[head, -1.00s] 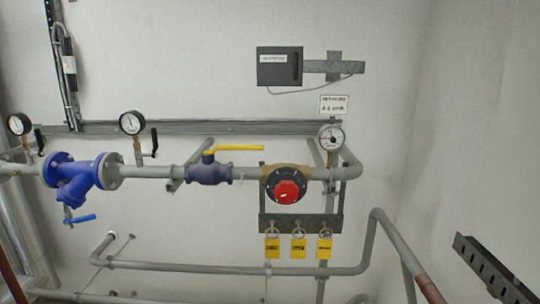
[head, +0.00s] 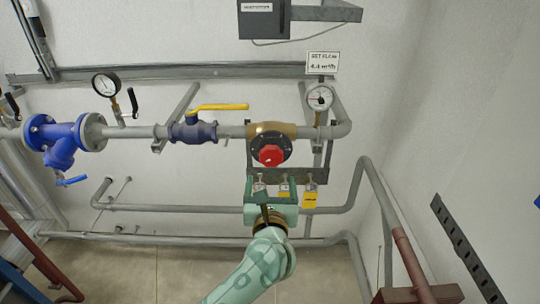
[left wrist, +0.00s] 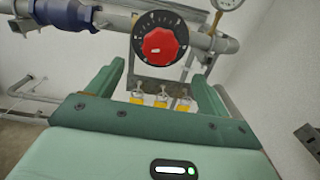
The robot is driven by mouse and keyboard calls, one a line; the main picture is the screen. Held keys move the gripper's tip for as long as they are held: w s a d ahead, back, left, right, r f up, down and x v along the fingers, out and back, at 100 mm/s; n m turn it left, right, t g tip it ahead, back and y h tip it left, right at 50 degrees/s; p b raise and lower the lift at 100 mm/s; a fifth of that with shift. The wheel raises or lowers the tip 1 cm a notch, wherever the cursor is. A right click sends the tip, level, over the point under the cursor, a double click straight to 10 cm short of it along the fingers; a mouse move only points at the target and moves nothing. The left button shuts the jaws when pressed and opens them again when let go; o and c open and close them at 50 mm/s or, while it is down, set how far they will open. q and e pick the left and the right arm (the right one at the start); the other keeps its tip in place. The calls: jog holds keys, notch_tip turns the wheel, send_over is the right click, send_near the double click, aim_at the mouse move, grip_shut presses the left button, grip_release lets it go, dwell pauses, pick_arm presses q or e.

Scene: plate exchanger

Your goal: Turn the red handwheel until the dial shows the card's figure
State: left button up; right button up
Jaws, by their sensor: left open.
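The red handwheel (head: 271,155) sits on a black marked disc under a brass valve body (head: 270,130) in the grey pipe. It also shows in the left wrist view (left wrist: 160,46). The white dial (head: 320,97) stands above the pipe to the right; its figures are too small to read. The card (head: 323,63) above it says SET FLOW and appears to read 4.4 m³/h. My left gripper (head: 274,182) is open and empty, just below the handwheel in the picture. In the left wrist view its fingers (left wrist: 160,72) point towards the wheel, apart from it. My right gripper is out of view.
Yellow tags (head: 310,200) hang from a bracket below the wheel, partly behind my gripper. A yellow lever valve (head: 218,107) and a blue strainer (head: 62,140) are to the left. A lower grey pipe (head: 170,208) runs beneath. A perforated rail (head: 465,245) is at the right.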

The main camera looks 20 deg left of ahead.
aim_at(271, 160)
pick_arm(q)
jog(key=x, duration=0.7)
jog(key=shift+p, duration=0.4)
jog(key=x, duration=0.3)
jog(key=shift+w+f, duration=0.1)
jog(key=shift+w, duration=0.15)
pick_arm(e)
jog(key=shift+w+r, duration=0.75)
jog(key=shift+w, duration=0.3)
pick_arm(q)
jog(key=shift+s, duration=0.1)
jog(key=c, duration=1)
jog(key=m+p, duration=0.2)
jog(key=shift+r+m, duration=0.25)
jog(key=shift+m, duration=0.15)
jog(key=shift+m+p, duration=0.35)
jog(key=shift+m, duration=0.05)
jog(key=shift+f, duration=0.15)
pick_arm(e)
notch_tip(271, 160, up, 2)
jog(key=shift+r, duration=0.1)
